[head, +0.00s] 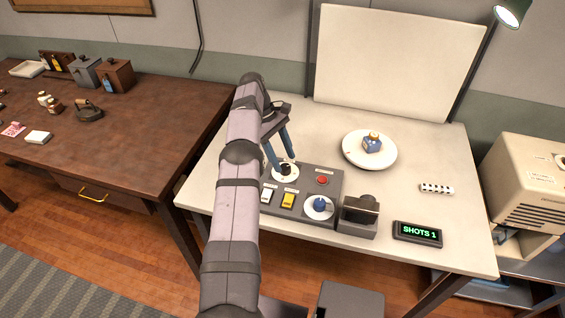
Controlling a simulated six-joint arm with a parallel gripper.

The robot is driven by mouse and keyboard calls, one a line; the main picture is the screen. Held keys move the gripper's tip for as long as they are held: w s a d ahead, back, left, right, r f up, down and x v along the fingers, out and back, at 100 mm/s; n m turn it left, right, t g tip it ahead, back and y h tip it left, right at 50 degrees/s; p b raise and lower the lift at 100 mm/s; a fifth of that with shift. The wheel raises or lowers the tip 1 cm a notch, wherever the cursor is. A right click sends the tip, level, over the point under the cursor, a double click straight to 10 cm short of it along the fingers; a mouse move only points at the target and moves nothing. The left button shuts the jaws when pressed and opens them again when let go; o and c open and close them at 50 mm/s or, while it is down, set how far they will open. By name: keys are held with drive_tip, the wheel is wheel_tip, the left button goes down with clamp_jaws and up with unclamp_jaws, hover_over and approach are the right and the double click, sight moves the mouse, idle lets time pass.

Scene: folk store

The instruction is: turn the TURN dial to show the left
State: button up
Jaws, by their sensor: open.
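A grey control panel (333,184) lies on the white table. Its upper dial (285,170) has a dark knob on a white disc. Its lower dial (319,207) has a blue knob on a white disc. The panel's labels are too small to read, so I cannot tell which dial is marked TURN or where its pointer stands. A round white plate (352,157) holds a small blue bottle (372,144).
The panel also has a red button (322,180), a white switch (266,196) and a yellow switch (288,199). A dark camera-like box (359,216) and a "SHOTS 1" display (418,233) stand right of it. A white backdrop (395,65) rises behind. My arm hides the table's left part.

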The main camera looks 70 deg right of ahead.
sight(283, 165)
wheel_tip(283, 165, up, 8)
drive_tip(key=p, duration=0.5)
drive_tip(key=shift+f, duration=0.25)
